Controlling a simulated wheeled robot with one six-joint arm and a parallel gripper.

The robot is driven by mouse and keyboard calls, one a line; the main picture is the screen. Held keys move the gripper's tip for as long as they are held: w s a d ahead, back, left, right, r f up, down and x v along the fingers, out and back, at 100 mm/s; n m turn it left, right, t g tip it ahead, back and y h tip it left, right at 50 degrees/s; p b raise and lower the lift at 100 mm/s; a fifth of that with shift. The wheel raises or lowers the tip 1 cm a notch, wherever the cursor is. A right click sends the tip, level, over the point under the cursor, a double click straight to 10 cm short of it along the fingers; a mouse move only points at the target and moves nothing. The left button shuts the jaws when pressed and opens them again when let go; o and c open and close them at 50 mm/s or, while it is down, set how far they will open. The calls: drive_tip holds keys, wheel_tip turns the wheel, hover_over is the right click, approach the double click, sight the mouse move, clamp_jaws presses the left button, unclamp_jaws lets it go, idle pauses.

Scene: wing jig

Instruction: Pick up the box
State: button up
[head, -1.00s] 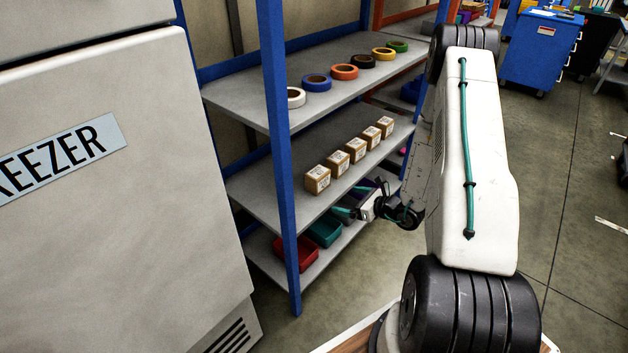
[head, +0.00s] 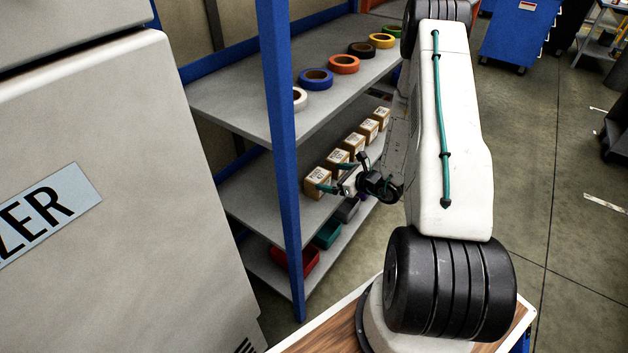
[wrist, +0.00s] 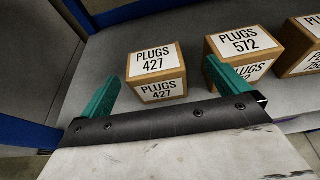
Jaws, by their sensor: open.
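Several small cardboard boxes with white labels stand in a row on the middle shelf (head: 245,205). The nearest box (head: 316,183) is labelled "PLUGS 427" in the wrist view (wrist: 157,74). A box labelled "PLUGS 572" (wrist: 243,52) stands to its right. My gripper (head: 334,178) is at the shelf's front edge by the nearest boxes. In the wrist view my gripper (wrist: 160,87) is open, with its green fingers apart. The 427 box shows between the fingers, beyond the tips. The right fingertip overlaps the lower left of the 572 box in the picture; I cannot tell whether they touch.
A blue shelf post (head: 282,150) stands left of my gripper, beside the freezer (head: 110,220). Tape rolls (head: 317,79) lie on the shelf above. Red (head: 300,264) and teal (head: 328,233) bins sit on the shelf below.

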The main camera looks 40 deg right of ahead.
sight(319, 176)
drive_tip(key=x, duration=0.5)
drive_tip(key=a+x, duration=0.1)
drive_tip(key=x, duration=0.1)
drive_tip(key=shift+w+f, duration=0.1)
drive_tip(key=shift+w, duration=0.1)
drive_tip(key=c, duration=1.1)
